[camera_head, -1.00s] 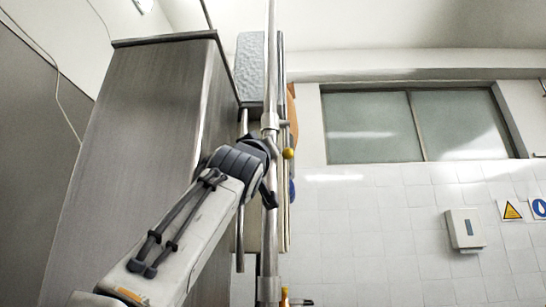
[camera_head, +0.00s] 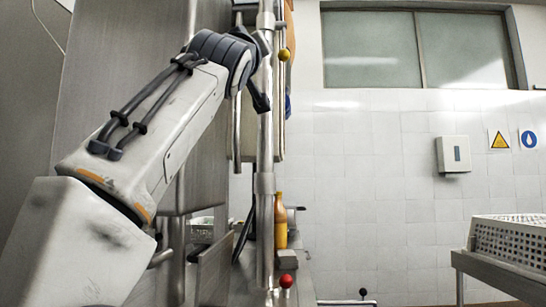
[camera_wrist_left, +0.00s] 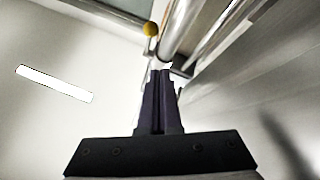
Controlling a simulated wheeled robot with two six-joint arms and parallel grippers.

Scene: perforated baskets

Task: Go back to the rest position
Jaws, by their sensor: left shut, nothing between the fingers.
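My left arm comes in from the lower left in the head view and reaches up beside a vertical metal pipe (camera_head: 265,150). Its gripper end lies near the pipe and is mostly hidden behind the wrist. In the left wrist view my left gripper (camera_wrist_left: 161,72) points up with its two dark fingers together and nothing between them. The pipe (camera_wrist_left: 182,30) and a yellow knob (camera_wrist_left: 151,29) show just beyond the fingertips. My right gripper is not in view.
A large steel cabinet (camera_head: 110,50) stands at the left. A white perforated basket (camera_head: 510,240) sits on a metal table (camera_head: 490,268) at the right. A yellow bottle (camera_head: 280,225) and a red knob (camera_head: 286,281) are near the pipe's foot.

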